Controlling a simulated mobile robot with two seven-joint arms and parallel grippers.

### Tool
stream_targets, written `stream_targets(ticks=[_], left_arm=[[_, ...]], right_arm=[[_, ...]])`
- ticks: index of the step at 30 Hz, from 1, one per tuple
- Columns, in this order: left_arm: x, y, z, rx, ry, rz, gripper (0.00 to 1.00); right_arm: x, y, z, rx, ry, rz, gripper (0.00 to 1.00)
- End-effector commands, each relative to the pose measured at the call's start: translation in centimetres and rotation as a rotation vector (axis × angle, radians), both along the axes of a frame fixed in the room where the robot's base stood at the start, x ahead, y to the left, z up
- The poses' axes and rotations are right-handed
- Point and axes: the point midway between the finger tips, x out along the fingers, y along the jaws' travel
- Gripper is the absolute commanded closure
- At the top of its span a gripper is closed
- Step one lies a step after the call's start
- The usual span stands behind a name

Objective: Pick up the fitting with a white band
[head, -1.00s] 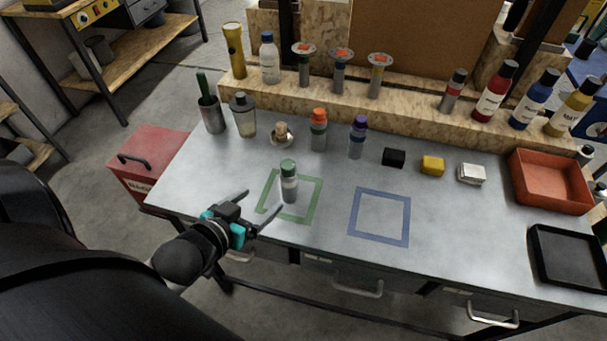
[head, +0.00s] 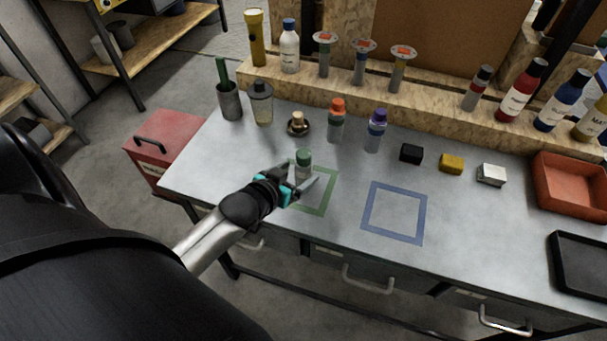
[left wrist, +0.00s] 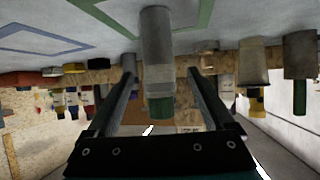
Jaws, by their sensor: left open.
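The fitting with a white band (head: 304,161) is a grey cylinder with a green cap, standing upright inside the green square outline on the bench. My left gripper (head: 299,174) is open at the fitting and hides its lower part in the head view. In the left wrist view, which looks upside down, the fitting (left wrist: 156,45) stands between the two open fingers of my left gripper (left wrist: 160,68), with a gap on either side. Its green cap points down in that picture. My right gripper is not in view.
A blue square outline (head: 394,213) lies empty to the right. Behind stand an orange-capped bottle (head: 336,122), a purple-capped bottle (head: 376,131) and a small round fitting on a dish (head: 298,124). Black, yellow and white blocks, a red bin (head: 570,185) and a black tray (head: 585,262) are further right.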

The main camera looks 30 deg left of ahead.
Motion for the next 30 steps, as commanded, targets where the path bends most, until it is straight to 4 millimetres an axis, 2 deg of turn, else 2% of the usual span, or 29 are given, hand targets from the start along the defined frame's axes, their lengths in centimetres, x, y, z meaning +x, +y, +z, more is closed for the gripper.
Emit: stream_targets(ticks=[6, 17, 30], left_arm=[[2.4, -0.1, -1.4, 0.000, -0.001, 0.000, 0.14], [3.0, 0.0, -1.7, 0.000, 0.000, 0.000, 0.14], [3.0, 0.0, -1.7, 0.000, 0.000, 0.000, 0.63]], right_arm=[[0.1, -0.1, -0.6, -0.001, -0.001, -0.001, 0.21], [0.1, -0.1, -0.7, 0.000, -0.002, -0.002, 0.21], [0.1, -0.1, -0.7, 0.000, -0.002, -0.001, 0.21]])
